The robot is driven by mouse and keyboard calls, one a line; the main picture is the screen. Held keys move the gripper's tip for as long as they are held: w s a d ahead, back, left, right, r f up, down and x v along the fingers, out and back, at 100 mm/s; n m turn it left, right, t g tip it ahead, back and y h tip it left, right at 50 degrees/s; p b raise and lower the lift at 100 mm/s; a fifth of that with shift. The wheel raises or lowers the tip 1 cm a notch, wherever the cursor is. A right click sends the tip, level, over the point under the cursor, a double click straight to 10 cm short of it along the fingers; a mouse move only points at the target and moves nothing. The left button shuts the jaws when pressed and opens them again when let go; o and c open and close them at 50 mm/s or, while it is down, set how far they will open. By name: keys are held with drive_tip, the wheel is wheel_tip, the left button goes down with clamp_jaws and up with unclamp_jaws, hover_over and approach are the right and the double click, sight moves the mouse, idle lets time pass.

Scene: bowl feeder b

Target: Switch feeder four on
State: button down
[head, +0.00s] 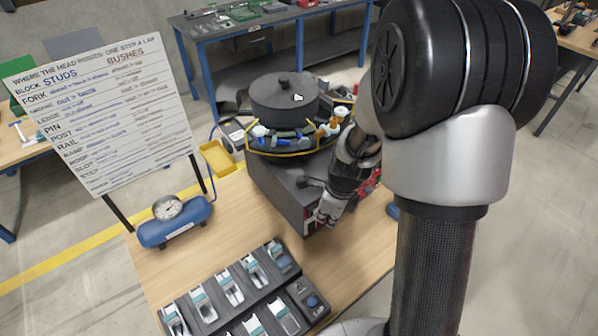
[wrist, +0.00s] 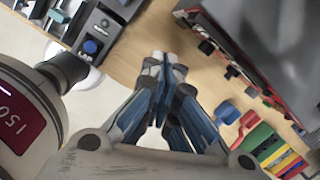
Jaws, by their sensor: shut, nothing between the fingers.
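The bowl feeder (head: 285,97) has a dark round lid and a ring of coloured parts, and stands on a dark grey box base (head: 272,185). My gripper (head: 326,217) is beside the front of that base, low over the wooden table. In the wrist view my gripper (wrist: 163,62) has its fingers together and empty. The base's front edge (wrist: 225,62), with small dark knobs or switches (wrist: 207,47) and red parts, is up and right of the fingertips, apart from them. No label for feeder four is readable, and the switch settings cannot be told.
A dark tray unit (head: 243,318) with several bins and a blue button (head: 313,302) lies at the table's front. A blue tank with a gauge (head: 168,208), a yellow tray (head: 217,158) and a lettered board (head: 105,120) stand left. Bare table (head: 225,230) lies between.

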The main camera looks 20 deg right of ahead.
sight(312, 228)
wheel_tip(312, 228, down, 6)
drive_tip(key=d+m+p, duration=0.1)
drive_tip(key=d+m, duration=0.1)
drive_tip(key=m, duration=0.3)
drive_tip(key=shift+g, duration=0.3)
drive_tip(key=shift+s+d, duration=0.1)
drive_tip(key=w+a+f+b, duration=0.1)
drive_tip(key=w+f+b, duration=0.4)
drive_tip(key=f, duration=0.5)
drive_tip(key=shift+a, duration=0.4)
drive_tip(key=shift+p, duration=0.4)
